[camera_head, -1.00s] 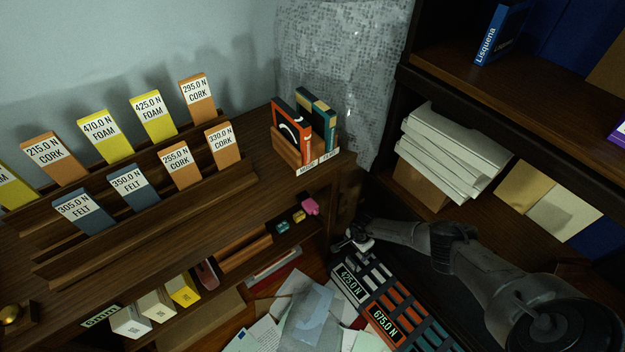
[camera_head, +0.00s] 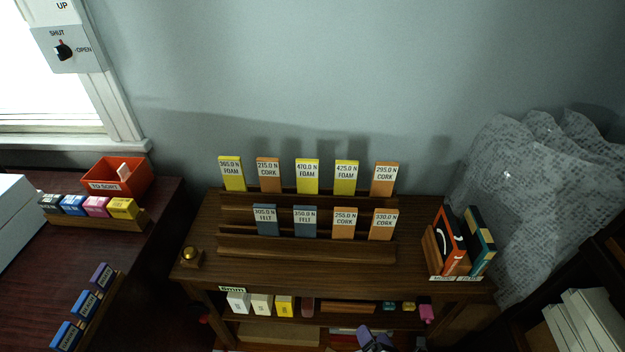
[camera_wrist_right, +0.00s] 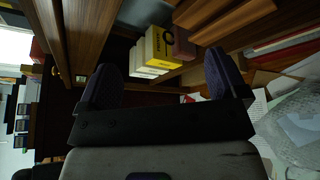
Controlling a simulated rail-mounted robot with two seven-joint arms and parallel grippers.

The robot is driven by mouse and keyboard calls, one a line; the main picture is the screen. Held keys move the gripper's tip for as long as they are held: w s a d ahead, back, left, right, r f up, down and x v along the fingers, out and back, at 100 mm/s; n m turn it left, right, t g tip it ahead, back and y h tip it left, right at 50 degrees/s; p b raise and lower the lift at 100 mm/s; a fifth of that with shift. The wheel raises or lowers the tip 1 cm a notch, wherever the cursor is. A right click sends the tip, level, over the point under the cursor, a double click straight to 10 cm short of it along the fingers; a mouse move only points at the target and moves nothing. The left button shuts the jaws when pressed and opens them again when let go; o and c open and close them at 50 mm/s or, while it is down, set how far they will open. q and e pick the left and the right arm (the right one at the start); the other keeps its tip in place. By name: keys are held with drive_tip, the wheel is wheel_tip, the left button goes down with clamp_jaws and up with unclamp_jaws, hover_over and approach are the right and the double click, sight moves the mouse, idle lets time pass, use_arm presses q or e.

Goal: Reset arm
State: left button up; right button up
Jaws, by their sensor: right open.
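My right gripper (camera_head: 375,340) shows at the bottom edge of the head view, in front of the low shelf of the wooden desk unit. Only its tip end is in the picture; the rest of the arm is cut off. In the right wrist view my right gripper (camera_wrist_right: 160,62) has its two dark purple fingers wide apart, with nothing between them. A yellow box (camera_wrist_right: 158,44) and white boxes on the low shelf lie beyond the fingers. My left gripper is in neither view.
The wooden rack (camera_head: 310,247) holds several labelled foam, cork and felt blocks. A book holder (camera_head: 437,257) stands at its right. A red table (camera_head: 160,225) with an orange bin (camera_head: 100,180) is at the left. Papers (camera_wrist_right: 262,105) lie right of the gripper in the wrist view.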

drive_tip(key=s+d+r+m+g+h+p, duration=0.2)
drive_tip(key=s+r+m+g+p, duration=0.35)
drive_tip(key=s+r+m, duration=0.65)
drive_tip(key=s+d+r+m+g+h+p, duration=0.15)
drive_tip(key=s+r+m+g+p, duration=0.4)
drive_tip(key=s+r+m, duration=0.75)
use_arm(q)
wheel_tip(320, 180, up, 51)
drive_tip(key=p, duration=3.8)
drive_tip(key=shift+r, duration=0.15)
use_arm(e)
wheel_tip(320, 180, up, 35)
drive_tip(key=m, duration=0.1)
drive_tip(key=shift+w+a+m, duration=0.2)
drive_tip(key=shift+a+m, duration=0.15)
drive_tip(key=shift+m, duration=0.05)
